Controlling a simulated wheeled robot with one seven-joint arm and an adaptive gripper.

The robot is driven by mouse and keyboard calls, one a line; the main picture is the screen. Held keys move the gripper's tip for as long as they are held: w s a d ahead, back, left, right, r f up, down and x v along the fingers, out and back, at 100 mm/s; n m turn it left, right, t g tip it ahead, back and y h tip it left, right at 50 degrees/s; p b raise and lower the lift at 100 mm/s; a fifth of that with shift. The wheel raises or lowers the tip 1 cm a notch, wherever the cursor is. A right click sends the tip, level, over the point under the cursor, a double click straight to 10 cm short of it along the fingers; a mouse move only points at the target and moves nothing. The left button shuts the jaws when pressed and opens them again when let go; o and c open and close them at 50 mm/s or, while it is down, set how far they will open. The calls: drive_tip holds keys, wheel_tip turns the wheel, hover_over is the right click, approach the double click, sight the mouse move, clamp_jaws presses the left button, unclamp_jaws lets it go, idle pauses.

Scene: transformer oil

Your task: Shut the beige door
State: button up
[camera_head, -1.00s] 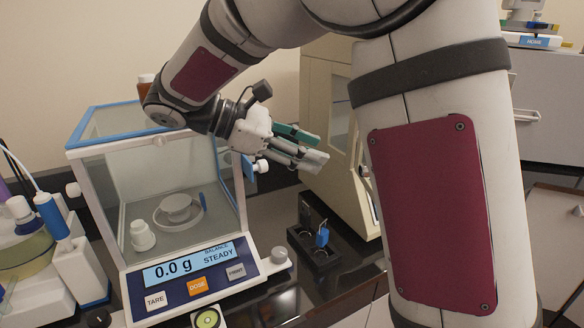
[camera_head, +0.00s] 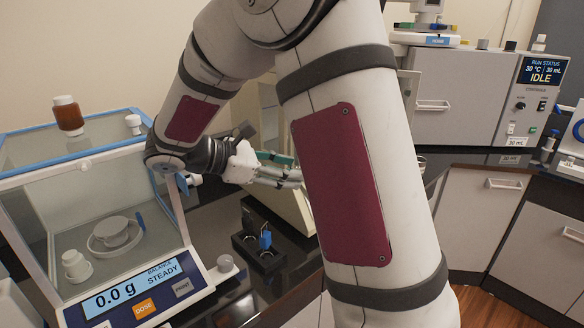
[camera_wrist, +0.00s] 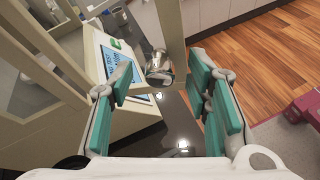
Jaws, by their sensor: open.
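The beige cabinet (camera_head: 294,212) stands behind my arm in the head view, and most of its front is hidden. In the wrist view, a beige upright (camera_wrist: 171,28), apparently the door's edge, comes down ahead of my gripper. A shiny metal knob-like part (camera_wrist: 158,68) is at its lower end, between the lines of my fingers. I cannot tell whether they touch it. A beige windowed frame (camera_wrist: 30,68) fills the left side. My gripper (camera_wrist: 163,82) is open, with teal finger pads apart and nothing held. In the head view, my gripper (camera_head: 280,171) is partly hidden by my arm.
A balance (camera_head: 128,290) with a glass enclosure stands left; a brown bottle (camera_head: 68,115) is on its top. A black holder with a blue item (camera_head: 265,240) sits on the dark counter near the cabinet. A grey machine (camera_head: 455,95) stands right. Wooden floor (camera_wrist: 262,62) is open.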

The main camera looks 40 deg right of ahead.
drive_tip(key=shift+s+d+f, duration=0.15)
drive_tip(key=shift+d+f, duration=0.05)
drive_tip(key=shift+d, duration=0.25)
clamp_jaws()
